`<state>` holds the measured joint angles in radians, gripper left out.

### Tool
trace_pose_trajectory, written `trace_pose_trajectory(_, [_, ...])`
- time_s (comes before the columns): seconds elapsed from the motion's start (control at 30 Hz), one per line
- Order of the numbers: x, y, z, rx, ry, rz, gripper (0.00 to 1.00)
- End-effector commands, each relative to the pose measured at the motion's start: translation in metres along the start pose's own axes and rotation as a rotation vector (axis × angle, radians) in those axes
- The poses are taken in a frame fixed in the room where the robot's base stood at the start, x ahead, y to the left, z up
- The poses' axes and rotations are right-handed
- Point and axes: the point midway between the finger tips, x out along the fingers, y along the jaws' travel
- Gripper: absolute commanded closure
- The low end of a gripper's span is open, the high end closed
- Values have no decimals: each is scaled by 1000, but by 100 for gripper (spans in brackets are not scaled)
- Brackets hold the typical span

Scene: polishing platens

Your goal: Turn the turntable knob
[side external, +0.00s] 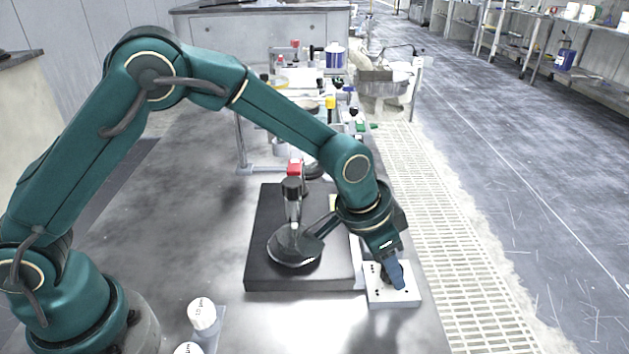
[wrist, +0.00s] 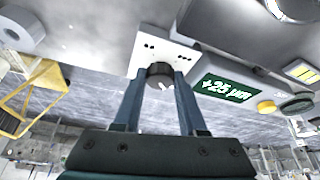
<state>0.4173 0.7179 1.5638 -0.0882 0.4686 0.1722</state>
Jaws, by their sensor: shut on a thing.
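The turntable knob (wrist: 160,73) is a dark round knob with a small white mark, on a white control plate (wrist: 149,47). In the side external view the white plate (side external: 399,293) lies at the right front of the black polishing base. My gripper (wrist: 161,82) has its two blue fingers on either side of the knob, shut on it. In the side external view my gripper (side external: 393,278) points down at the plate, and its fingers mostly hide the knob.
The black polishing base (side external: 262,222) carries a round platen (side external: 294,262) with a holder arm over it, left of the plate. White-capped bottles (side external: 202,314) stand at the front. Bottles and containers crowd the table's back. A green "+25 µm" label (wrist: 222,87) shows beside the plate.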

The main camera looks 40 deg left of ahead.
Motion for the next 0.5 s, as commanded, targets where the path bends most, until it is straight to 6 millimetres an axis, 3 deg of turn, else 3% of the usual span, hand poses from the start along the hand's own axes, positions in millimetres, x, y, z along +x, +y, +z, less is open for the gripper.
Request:
trace_pose_trajectory(0.27, [0, 1, 0, -72, -2, -33, 100])
trace_pose_trajectory(0.5, [0, 3, 0, -234, -1, -102, 100])
